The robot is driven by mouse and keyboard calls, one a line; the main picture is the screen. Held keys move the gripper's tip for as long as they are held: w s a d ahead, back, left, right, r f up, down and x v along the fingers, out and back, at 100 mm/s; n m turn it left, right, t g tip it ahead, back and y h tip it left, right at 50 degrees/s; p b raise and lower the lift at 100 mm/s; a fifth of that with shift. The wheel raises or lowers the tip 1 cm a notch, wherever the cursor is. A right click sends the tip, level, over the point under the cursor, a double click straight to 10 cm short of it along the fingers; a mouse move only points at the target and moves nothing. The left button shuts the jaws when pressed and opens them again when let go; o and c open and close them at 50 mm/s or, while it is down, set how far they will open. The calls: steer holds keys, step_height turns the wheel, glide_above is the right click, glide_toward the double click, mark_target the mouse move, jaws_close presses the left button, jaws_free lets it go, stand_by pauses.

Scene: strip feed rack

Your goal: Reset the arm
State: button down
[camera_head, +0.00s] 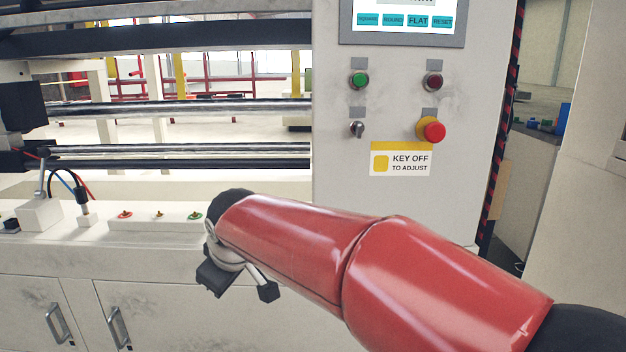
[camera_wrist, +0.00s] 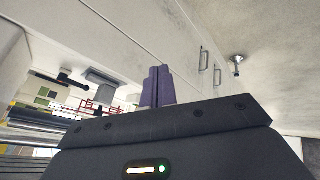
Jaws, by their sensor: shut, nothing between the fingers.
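My red arm (camera_head: 330,255) reaches from the lower right of the head view to the middle, in front of the white machine. Its far end is bent over low, in front of the bench front. In the wrist view my gripper (camera_wrist: 158,74) shows as two dark purple fingers pressed together, with nothing between them. The fingers stand clear of the white cabinet surface (camera_wrist: 150,30) behind them. In the head view the arm hides most of the hand, and I cannot make out the fingertips.
A control panel (camera_head: 338,215) bears a screen (camera_head: 400,38), a green button (camera_head: 359,80), a dark red button (camera_head: 433,82), a key switch (camera_head: 357,129) and a red mushroom button (camera_head: 433,131). Rollers (camera_head: 190,107) run at left. Cabinet handles (camera_head: 57,323) stick out below the bench.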

steer(key=s+d+m+h, duration=0.2)
steer(key=s+d+m, duration=0.15)
steer(key=d, duration=1.05)
steer(key=s+d+f+m, duration=0.3)
steer(key=s+d+m, duration=0.1)
steer(key=s+d, duration=0.4)
steer(key=s+d+f+m+h, duration=0.1)
steer(key=s+d+f+m, duration=0.2)
steer(key=s+d+m, duration=0.2)
steer(key=s+d, duration=0.3)
steer(key=d, duration=0.2)
steer(key=shift+d+f+h, duration=0.15)
steer(key=shift+f+h, duration=0.15)
steer(key=shift+m, duration=0.25)
